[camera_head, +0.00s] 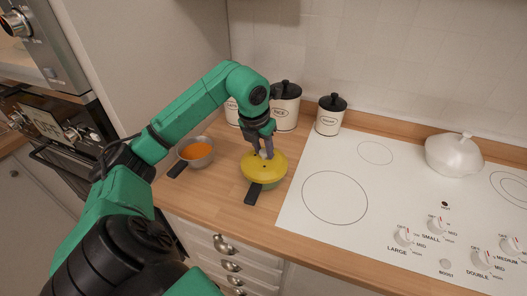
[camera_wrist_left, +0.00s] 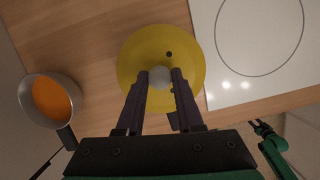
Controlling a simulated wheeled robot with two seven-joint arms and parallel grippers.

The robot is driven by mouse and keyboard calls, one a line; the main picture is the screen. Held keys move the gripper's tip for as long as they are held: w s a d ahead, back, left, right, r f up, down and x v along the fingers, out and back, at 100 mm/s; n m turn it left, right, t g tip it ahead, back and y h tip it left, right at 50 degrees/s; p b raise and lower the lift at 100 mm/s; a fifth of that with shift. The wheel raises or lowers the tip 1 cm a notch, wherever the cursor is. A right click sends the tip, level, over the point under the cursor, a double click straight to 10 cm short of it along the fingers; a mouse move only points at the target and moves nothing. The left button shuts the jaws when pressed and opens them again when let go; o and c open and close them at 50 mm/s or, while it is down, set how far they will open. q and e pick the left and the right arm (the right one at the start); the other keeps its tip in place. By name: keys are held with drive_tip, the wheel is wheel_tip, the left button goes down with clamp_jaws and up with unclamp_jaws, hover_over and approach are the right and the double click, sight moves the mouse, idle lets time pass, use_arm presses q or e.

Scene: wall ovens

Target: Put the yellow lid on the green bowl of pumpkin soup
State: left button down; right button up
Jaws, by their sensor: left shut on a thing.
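The yellow lid (camera_head: 258,172) is over the green bowl (camera_head: 272,184), whose side and black handle (camera_head: 254,194) show below the lid's rim. Whether the lid is fully seated or slightly above the bowl I cannot tell. The bowl's contents are hidden. My left gripper (camera_head: 267,154) comes down from above and is shut on the lid's pale knob (camera_wrist_left: 159,77). The lid (camera_wrist_left: 137,48) fills the middle of the left wrist view. My right gripper (camera_wrist_left: 262,127) shows small at the lower right of that view, away from the lid.
A grey pan of orange soup (camera_head: 197,151) with a black handle stands left of the bowl. Cream canisters (camera_head: 286,108) (camera_head: 330,115) with black lids stand behind. The white cooktop (camera_head: 300,212) lies to the right, with a white lidded pot (camera_head: 453,156).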

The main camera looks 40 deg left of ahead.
sight(257, 167)
use_arm(q)
drive_tip(key=shift+w+a+f, duration=0.1)
drive_tip(key=shift+a+f, duration=0.05)
drive_tip(key=shift+f, duration=0.4)
drive_tip(key=c, duration=0.5)
unclamp_jaws()
drive_tip(key=shift+c, duration=0.2)
drive_tip(key=shift+r, duration=0.55)
drive_tip(key=v, duration=1.1)
use_arm(e)
drive_tip(key=shift+a+r, duration=0.15)
use_arm(q)
drive_tip(key=shift+r, duration=0.1)
use_arm(e)
drive_tip(key=shift+r, duration=0.1)
